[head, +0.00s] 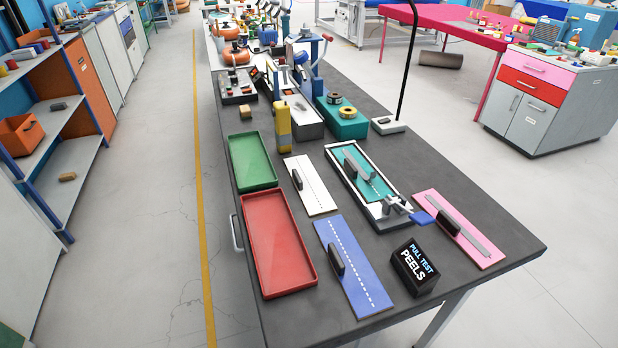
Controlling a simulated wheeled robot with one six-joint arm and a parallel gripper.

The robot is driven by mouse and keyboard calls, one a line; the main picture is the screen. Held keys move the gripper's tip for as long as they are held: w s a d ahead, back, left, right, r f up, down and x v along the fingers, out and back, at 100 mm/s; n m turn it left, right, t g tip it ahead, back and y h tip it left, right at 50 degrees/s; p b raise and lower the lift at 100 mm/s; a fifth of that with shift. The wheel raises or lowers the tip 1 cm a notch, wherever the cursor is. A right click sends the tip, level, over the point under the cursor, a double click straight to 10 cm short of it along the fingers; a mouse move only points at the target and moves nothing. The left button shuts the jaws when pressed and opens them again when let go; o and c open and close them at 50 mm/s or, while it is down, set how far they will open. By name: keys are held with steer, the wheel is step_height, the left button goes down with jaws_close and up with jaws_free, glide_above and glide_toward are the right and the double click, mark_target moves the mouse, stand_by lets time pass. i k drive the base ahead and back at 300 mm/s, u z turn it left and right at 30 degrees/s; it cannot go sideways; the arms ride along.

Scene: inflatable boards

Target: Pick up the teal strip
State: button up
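A teal strip (381,186) lies flat in a white-framed fixture (336,163) on the dark workbench (311,139), right of the white board. A grey bar with a dark grip block (350,165) lies along it and hides part of its surface. A metal clamp with a blue lever (421,218) sits at the fixture's near right corner. Whether the clamp presses on the strip is too small to tell. My gripper is not in view.
Around the fixture lie a white board (316,196), a blue board (366,273) and a pink board (481,251). A black "PULL TEST PEELS" sign (414,268) stands in front. Green (253,160) and red (279,242) trays lie left. A thin black pole (407,75) rises behind.

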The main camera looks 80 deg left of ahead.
mark_target(366, 180)
steer(key=k, duration=0.4)
steer(key=u, duration=1.95)
steer(key=i, duration=0.5)
steer(key=u, duration=0.05)
